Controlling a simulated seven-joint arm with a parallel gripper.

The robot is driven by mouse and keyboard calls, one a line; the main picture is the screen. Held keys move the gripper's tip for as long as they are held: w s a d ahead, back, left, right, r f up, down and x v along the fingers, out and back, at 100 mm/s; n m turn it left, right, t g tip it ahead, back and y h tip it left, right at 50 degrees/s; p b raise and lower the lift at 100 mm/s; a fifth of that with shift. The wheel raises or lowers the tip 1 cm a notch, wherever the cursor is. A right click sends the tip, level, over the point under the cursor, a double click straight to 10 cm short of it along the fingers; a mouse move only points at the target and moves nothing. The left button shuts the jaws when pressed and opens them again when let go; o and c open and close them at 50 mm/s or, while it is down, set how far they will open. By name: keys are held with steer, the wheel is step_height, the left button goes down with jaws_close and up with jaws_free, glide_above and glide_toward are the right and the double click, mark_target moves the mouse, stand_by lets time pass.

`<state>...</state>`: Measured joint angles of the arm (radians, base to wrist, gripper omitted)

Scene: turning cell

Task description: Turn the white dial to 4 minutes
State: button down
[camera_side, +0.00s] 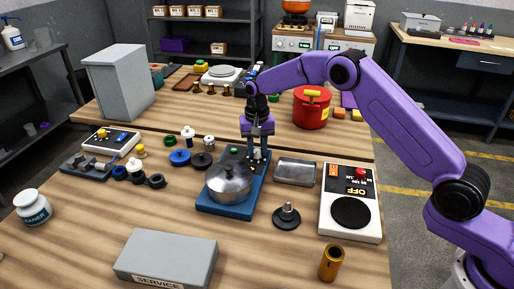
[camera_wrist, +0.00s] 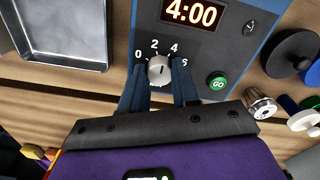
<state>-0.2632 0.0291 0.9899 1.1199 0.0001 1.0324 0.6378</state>
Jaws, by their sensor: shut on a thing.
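The white dial (camera_wrist: 159,71) sits on the face of a blue timer unit (camera_wrist: 225,55), with 0, 2, 4 and 6 printed around it. A short dark mark shows on the dial; its exact angle is hard to read. The lit display (camera_wrist: 191,11) above reads 4:00. My gripper (camera_wrist: 160,77) is shut on the dial, one finger on each side. In the side view my gripper (camera_side: 257,157) is down at the back end of the blue unit (camera_side: 224,208), which carries a silver lidded pot (camera_side: 230,183). The dial is hidden there.
A green GO button (camera_wrist: 217,83) is right of the dial. A metal tray (camera_side: 294,172) and a white scale-like unit marked OFF (camera_side: 350,213) stand to the right. Black and blue knobs (camera_side: 180,157) lie left. A grey SERVICE box (camera_side: 167,258) is in front.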

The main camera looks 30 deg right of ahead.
mark_target(257, 151)
steer(key=shift+r+m, duration=0.1)
steer(key=shift+m, duration=1.9)
steer(key=c, duration=0.8)
jaws_free()
steer(key=shift+c, duration=0.2)
step_height(257, 151, up, 17)
steer(key=shift+r, duration=0.2)
